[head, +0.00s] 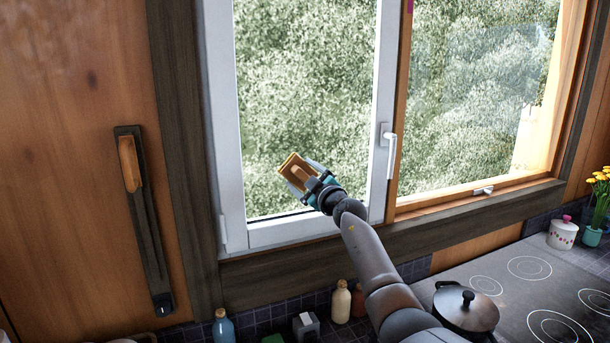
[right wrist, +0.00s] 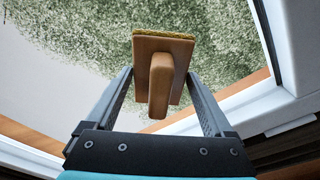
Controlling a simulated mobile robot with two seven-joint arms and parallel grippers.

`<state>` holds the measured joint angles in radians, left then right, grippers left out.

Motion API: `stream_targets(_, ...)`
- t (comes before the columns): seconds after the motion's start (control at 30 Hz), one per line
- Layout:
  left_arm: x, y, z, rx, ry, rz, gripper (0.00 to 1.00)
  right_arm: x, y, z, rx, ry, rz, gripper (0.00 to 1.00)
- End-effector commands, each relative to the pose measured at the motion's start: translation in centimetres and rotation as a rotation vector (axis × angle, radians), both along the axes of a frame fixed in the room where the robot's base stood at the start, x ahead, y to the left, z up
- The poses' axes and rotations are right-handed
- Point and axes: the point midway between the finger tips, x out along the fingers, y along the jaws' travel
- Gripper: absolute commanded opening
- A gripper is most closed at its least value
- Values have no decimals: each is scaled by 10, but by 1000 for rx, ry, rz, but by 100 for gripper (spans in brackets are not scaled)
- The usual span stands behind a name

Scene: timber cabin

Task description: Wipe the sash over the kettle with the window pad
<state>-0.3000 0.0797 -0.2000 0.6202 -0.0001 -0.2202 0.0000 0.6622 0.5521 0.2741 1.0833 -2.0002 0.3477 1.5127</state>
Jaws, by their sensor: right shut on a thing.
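The window pad (head: 297,172) has a wooden back and handle and a yellowish face. My right gripper (head: 308,186) is shut on its handle, and holds the pad in front of the lower middle of the left, white-framed sash (head: 221,130). The right wrist view shows the pad (right wrist: 161,68) between the fingers, its face turned away toward the glass; I cannot tell whether it touches. The right, wood-framed sash (head: 478,90) has a hazy pane. I see no clear kettle; a dark lidded pot (head: 466,312) stands below the right sash. My left gripper is not in view.
A white window handle (head: 389,146) juts out between the sashes. Bottles (head: 341,302) stand on the counter below the sill. The hob (head: 515,295), a white lidded jar (head: 562,232) and yellow flowers (head: 602,185) are at right. A dark strip (head: 147,225) hangs on the left wall.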

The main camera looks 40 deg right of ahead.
Motion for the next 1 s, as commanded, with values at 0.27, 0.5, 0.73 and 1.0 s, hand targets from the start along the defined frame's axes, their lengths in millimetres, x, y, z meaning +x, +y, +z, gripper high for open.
stream_targets(0.27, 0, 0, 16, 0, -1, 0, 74, -24, 9, 1, -1, 2, 2, 42)
stream_targets(0.5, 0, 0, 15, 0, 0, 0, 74, -46, 16, -1, 2, 0, 4, 42)
stream_targets(0.73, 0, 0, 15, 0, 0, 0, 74, -57, 18, 0, 0, 1, -1, 42)
stream_targets(1.0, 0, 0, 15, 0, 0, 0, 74, -58, 18, 0, 0, -1, -1, 42)
